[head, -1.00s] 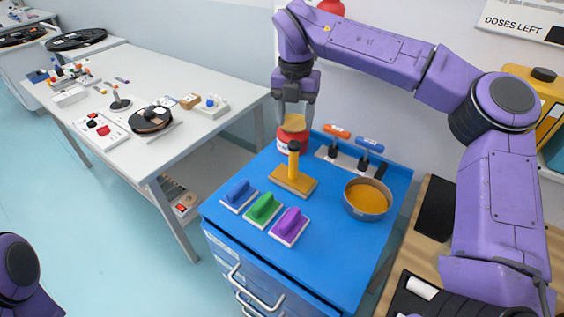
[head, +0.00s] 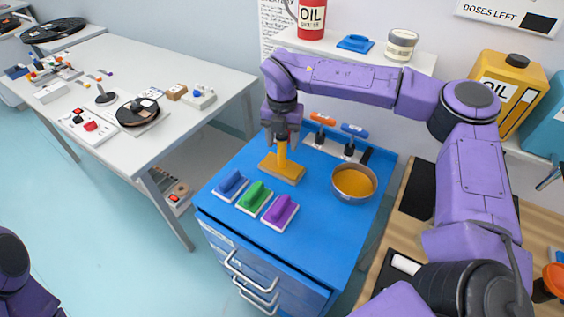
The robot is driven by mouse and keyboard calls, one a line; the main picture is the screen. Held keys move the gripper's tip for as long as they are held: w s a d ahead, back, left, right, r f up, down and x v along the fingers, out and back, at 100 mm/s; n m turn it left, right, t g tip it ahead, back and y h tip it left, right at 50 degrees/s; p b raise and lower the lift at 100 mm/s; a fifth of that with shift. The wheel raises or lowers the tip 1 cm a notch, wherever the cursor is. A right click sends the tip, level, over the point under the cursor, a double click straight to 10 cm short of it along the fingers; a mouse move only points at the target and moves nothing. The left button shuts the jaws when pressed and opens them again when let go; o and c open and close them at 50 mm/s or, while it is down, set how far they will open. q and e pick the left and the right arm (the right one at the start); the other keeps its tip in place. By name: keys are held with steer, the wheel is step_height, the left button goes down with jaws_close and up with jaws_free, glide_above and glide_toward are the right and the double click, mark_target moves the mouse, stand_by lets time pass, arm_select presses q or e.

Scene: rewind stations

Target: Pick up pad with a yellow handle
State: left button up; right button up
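The pad with a yellow handle (head: 282,171) sits on the blue cabinet top, behind a row of smaller pads. Its handle stands upright and its base lies flat. My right gripper (head: 282,139) is pointing down at the top of this handle and hides its dark upper end. The fingers are small and dark here, so I cannot tell whether they are closed on it. The smaller pads have a blue handle (head: 231,184), a green handle (head: 254,196) and a purple handle (head: 280,209). My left gripper is out of view.
A round pan with orange contents (head: 353,184) stands right of the pad. Orange-handled (head: 322,118) and blue-handled (head: 355,130) tools stand in a rack behind. A white table (head: 180,65) with a reel is on the left. The cabinet's front right is clear.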

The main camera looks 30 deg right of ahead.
mark_target(281, 135)
jaws_close()
steer(key=shift+r, duration=0.1)
steer(key=shift+r+b, duration=0.3)
steer(key=shift+b, duration=0.05)
steer(key=r, duration=0.1)
steer(key=r+b, duration=0.1)
steer(key=r, duration=0.1)
steer(key=shift+s+a+b, duration=0.2)
steer(key=shift+a+b, duration=0.05)
steer(key=shift+b, duration=0.15)
steer(key=s+a+r+b, duration=0.5)
steer(key=s+a+r, duration=0.3)
steer(key=s+r, duration=0.1)
steer(key=shift+s+a+r, duration=0.15)
steer(key=shift+s+a, duration=0.2)
steer(key=shift+s, duration=0.3)
